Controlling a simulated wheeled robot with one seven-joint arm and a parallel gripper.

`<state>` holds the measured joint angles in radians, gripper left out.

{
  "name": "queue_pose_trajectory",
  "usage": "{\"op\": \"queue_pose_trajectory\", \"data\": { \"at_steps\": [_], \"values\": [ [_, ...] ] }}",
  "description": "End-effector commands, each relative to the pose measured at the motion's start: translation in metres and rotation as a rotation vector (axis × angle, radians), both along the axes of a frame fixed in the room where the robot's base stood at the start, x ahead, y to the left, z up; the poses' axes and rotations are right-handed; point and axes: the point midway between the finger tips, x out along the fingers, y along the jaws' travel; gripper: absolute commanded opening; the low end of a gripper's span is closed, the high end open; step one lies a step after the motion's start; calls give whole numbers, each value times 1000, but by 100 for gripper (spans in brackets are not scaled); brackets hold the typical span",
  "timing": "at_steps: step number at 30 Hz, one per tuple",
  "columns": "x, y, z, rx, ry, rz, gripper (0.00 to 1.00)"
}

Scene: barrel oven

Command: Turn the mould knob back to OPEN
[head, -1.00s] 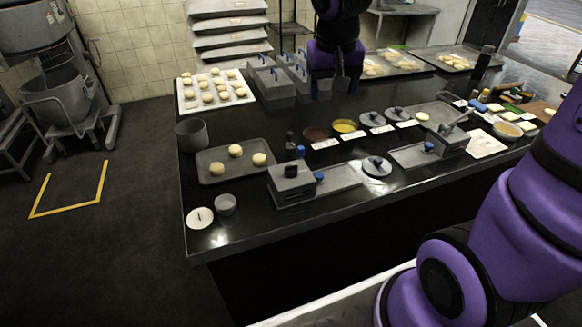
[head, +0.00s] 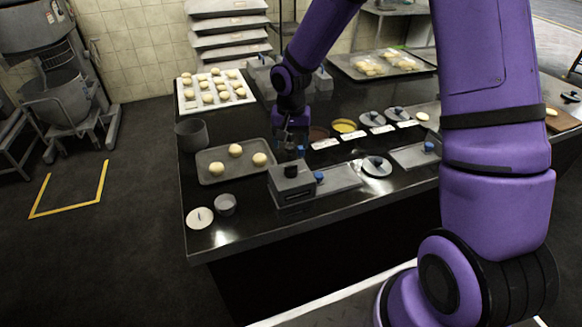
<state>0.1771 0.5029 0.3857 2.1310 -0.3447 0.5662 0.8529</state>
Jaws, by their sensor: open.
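A grey box-shaped press or mould (head: 291,187) stands near the front of the black counter, with a flat plate on its right. It has a dark knob on top (head: 291,170) and a blue knob (head: 319,177) on its right side. Another blue knob (head: 301,151) shows just behind it. I cannot read any OPEN mark or tell how the knobs are turned. My gripper (head: 290,143) points down, open, just behind and above the box, apart from its top knob as far as I can see. Its fingertips are small and dark against the counter.
A tray with several dough balls (head: 216,175) lies left of the box. A grey pot (head: 192,134), a cup (head: 225,204) and a white disc (head: 200,217) stand nearby. Bowls (head: 344,126) and lidded discs (head: 376,166) lie to the right. My arm hides the counter's right part.

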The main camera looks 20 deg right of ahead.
Motion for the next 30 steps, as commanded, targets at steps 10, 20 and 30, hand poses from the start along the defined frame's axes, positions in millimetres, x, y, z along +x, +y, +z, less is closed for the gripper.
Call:
{"op": "queue_pose_trajectory", "data": {
  "at_steps": [10,20,30],
  "values": [
    [-1,1,-59,0,3,2,70],
    [-1,0,-95,0,1,2,70],
    [0,0,-98,0,0,2,70]
  ]
}}
